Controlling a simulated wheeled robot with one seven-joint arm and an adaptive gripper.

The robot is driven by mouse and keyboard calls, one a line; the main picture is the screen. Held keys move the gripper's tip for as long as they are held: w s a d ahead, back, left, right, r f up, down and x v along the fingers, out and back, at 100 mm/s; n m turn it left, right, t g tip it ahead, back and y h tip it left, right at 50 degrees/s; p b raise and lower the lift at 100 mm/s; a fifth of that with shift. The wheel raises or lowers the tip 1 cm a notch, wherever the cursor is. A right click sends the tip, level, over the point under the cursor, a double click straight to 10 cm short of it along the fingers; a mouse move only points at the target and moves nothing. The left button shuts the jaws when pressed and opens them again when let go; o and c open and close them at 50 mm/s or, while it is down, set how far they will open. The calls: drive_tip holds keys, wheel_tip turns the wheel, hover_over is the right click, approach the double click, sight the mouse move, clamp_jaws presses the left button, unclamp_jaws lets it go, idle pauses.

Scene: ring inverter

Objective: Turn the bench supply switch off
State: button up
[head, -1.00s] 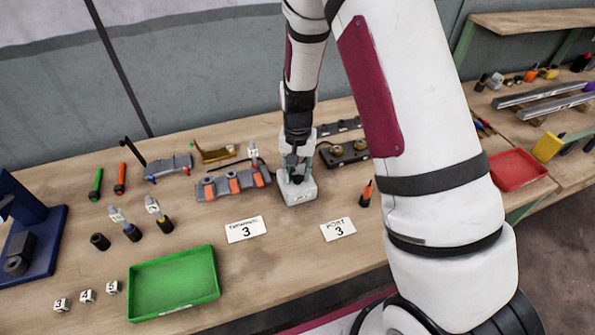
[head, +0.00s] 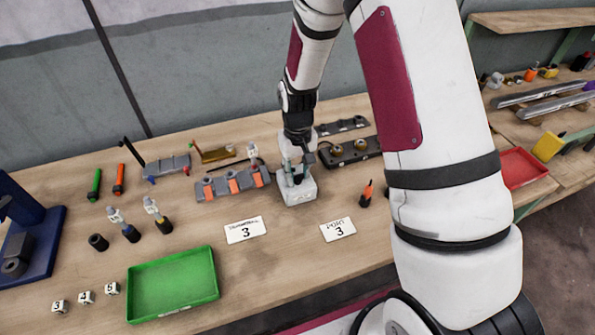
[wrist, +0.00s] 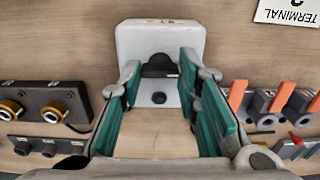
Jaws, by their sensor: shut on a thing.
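The bench supply is a small white box (head: 299,195) on the bench, under my gripper (head: 297,172) in the head view. In the wrist view the white box (wrist: 160,32) fills the top middle. Its black switch (wrist: 158,68) lies across the gap between the teal fingertips of my gripper (wrist: 159,72), which are shut on it.
A grey block with orange clips (head: 233,182) stands close left of the box. A dark port block (head: 350,152) is close behind right. An orange-tipped tool (head: 366,194) stands to the right. Cards (head: 245,230) and a green tray (head: 172,284) lie in front.

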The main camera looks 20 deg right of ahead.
sight(298, 175)
idle(0.3)
drive_tip(key=o, duration=1.2)
drive_tip(key=shift+c, duration=0.2)
wheel_tip(298, 175, up, 12)
